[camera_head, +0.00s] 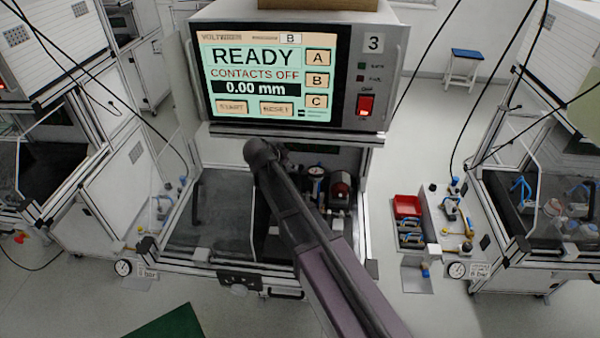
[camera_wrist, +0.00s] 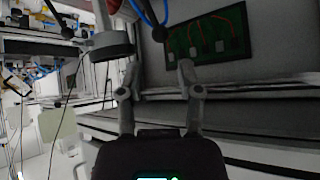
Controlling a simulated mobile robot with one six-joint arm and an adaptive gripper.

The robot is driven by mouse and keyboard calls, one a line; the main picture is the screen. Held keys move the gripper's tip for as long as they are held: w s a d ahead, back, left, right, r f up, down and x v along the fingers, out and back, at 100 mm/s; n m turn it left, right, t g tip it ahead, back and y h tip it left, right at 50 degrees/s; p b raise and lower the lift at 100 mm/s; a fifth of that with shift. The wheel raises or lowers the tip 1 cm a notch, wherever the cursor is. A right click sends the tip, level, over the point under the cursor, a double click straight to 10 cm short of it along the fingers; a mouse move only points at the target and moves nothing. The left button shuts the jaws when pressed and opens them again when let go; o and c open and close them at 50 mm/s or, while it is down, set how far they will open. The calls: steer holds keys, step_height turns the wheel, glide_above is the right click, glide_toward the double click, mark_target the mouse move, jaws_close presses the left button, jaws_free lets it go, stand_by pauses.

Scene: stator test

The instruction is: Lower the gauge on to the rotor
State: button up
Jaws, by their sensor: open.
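A small round dial with a pale face, which looks like the gauge (camera_head: 316,172), stands inside the test cabinet in the head view, just right of my arm. A dark red, rounded part, apparently the rotor or its stator housing (camera_head: 341,184), sits to its right; I cannot tell which. My arm reaches into the cabinet and hides much of its middle. My gripper (camera_wrist: 159,72) is open and empty in the wrist view, its two fingers apart. A grey round disc on a stem (camera_wrist: 110,46) is left of the fingers, apart from them in the picture; I cannot tell what it is.
The tester screen (camera_head: 265,75) reads READY, CONTACTS OFF, 0.00 mm, above the cabinet. A red bin (camera_head: 407,206) stands to the right. A green board (camera_wrist: 207,35) with orange wires is on a panel beyond the fingers. The cabinet's left side looks clear.

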mark_target(301, 166)
steer(key=shift+b+x, duration=2.8)
steer(key=shift+x, duration=1.6)
jaws_close()
